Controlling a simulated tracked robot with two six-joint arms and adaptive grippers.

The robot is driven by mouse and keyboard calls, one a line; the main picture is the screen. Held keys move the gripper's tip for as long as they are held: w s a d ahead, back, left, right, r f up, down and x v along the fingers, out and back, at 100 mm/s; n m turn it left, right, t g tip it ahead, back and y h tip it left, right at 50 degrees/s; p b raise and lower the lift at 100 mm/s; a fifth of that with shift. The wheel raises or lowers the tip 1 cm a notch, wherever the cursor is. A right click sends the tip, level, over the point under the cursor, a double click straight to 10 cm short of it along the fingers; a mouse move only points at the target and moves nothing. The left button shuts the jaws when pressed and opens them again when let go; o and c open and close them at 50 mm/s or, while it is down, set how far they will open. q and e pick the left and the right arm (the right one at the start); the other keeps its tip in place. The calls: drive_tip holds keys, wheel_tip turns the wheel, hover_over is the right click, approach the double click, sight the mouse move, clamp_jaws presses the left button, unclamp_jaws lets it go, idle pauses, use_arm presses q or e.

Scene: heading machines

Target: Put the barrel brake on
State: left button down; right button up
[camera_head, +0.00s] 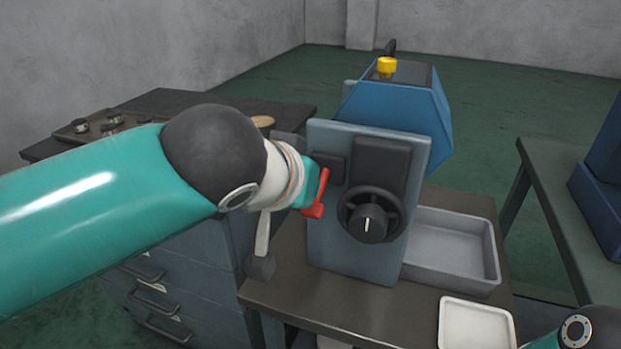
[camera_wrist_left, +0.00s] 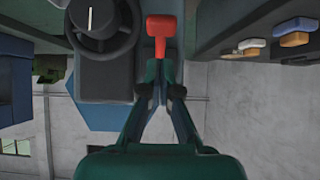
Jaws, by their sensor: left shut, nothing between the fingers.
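A red lever (camera_head: 316,200) sits on the left side of the heading machine's blue-grey front plate (camera_head: 335,250); I take it to be the barrel brake. It hangs with its wide end low. In the left wrist view the red lever (camera_wrist_left: 161,30) shows as a T shape just beyond my fingertips. My left gripper (camera_wrist_left: 161,85) is shut and empty, its tips close to the thin end of the lever; contact cannot be told. In the head view my left gripper (camera_head: 308,190) is mostly hidden behind its own wrist. My right gripper is out of view.
A black handwheel (camera_head: 371,216) stands right of the lever. A yellow button (camera_head: 386,67) tops the blue housing (camera_head: 400,105). A grey tray (camera_head: 450,245) and a white tray (camera_head: 475,325) lie right of the machine. A drawer cabinet (camera_head: 190,280) stands at left.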

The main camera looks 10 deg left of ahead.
use_arm(q)
drive_tip(key=shift+r, duration=0.4)
drive_tip(key=s+f+p+v, duration=0.1)
drive_tip(key=p+v, duration=0.1)
drive_tip(key=v, duration=1.1)
drive_tip(key=shift+p, duration=0.3)
drive_tip(key=shift+f, duration=0.15)
